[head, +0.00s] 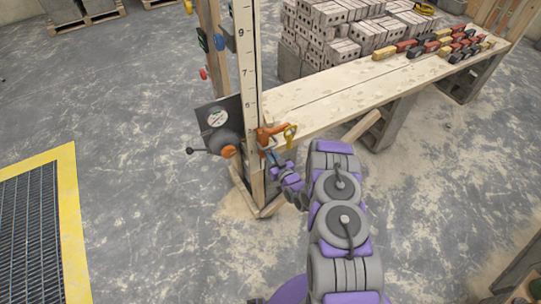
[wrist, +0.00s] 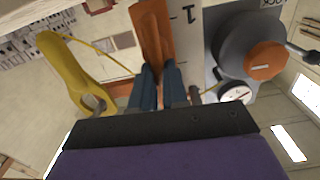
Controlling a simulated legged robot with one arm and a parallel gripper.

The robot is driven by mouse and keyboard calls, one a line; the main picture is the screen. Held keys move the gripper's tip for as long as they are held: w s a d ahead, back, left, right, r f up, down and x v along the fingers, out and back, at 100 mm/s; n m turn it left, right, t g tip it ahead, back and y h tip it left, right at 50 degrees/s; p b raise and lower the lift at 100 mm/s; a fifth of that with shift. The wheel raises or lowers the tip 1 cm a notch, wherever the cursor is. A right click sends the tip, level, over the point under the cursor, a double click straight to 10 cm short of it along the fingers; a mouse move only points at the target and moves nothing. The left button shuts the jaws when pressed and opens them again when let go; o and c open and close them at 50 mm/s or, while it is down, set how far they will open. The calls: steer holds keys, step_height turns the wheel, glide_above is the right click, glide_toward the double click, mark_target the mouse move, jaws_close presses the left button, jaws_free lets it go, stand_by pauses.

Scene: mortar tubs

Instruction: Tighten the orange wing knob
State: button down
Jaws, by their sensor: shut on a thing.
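The orange wing knob (head: 270,132) sits on the upright post with the number scale (head: 245,60), near the left end of the plank bench. It also shows in the wrist view (wrist: 151,35), running upward from between my fingers. My gripper (head: 268,153) is at the knob from below. In the wrist view its two dark blue-grey fingers (wrist: 158,85) are shut on the knob's lower part. The gripped part is mostly hidden by the fingers. The knob's shaft is not visible.
A yellow tag-like piece (wrist: 75,70) on a cord hangs beside the knob.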

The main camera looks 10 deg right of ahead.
steer(key=d+m, duration=0.1)
steer(key=m, duration=0.4)
steer(key=f+m+p, duration=0.1)
steer(key=m, duration=0.5)
steer(key=w+d+f+m+p, duration=0.1)
steer(key=m, duration=0.5)
steer(key=shift+d+f, duration=0.15)
steer(key=shift+d, duration=0.15)
steer(key=shift+m, duration=0.3)
steer(key=c, duration=1.2)
jaws_free()
steer(key=shift+f, duration=0.15)
steer(key=shift+o, duration=0.3)
steer(key=p+v, duration=0.3)
steer(key=v, duration=1.4)
steer(key=shift+s, duration=0.2)
